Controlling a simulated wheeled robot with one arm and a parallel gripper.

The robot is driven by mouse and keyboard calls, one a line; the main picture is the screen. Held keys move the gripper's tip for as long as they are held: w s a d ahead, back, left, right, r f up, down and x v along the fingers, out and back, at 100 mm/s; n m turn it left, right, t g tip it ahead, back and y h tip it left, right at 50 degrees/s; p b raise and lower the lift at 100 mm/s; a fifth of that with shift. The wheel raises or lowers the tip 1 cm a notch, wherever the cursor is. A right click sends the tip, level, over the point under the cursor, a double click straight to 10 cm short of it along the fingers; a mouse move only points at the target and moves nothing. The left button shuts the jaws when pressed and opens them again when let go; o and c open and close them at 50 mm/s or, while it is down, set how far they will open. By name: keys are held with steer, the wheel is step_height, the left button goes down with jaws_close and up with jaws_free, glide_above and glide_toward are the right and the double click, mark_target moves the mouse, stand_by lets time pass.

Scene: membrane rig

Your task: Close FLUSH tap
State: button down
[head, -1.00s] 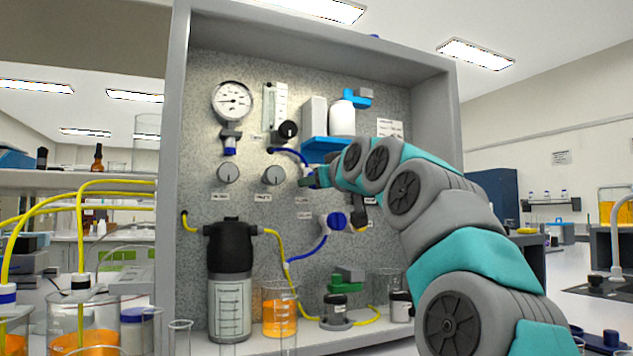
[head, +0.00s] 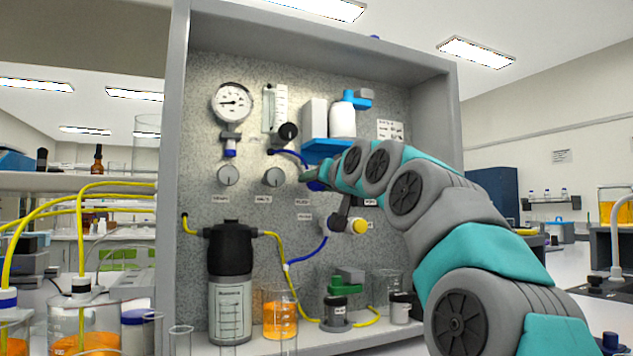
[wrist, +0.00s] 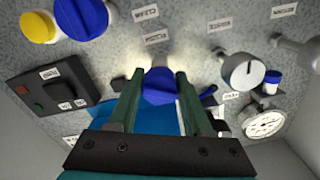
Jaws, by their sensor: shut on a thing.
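My gripper (wrist: 155,95) is at the panel, its two green fingers on either side of a blue tap knob (wrist: 158,86) and shut on it. In the head view my gripper (head: 311,175) reaches the panel from the right, and the blue knob (head: 317,186) shows only partly beside the fingers.
Two grey knobs (head: 228,175) (head: 274,177) and a pressure gauge (head: 232,102) are to the left. A blue shelf (head: 325,148) with a white bottle (head: 342,119) is just above my gripper. A black switch box (wrist: 50,88) is near. Tubing, beakers and a filter housing (head: 230,270) stand below.

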steer(key=m, duration=0.6)
steer(key=shift+m, duration=0.3)
steer(key=m, duration=0.5)
steer(key=shift+m, duration=0.4)
steer(key=shift+c, duration=1.7)
jaws_free()
steer(key=shift+s, duration=0.15)
steer(key=b+v, duration=0.1)
steer(key=v, duration=0.6)
steer(key=shift+s, duration=0.25)
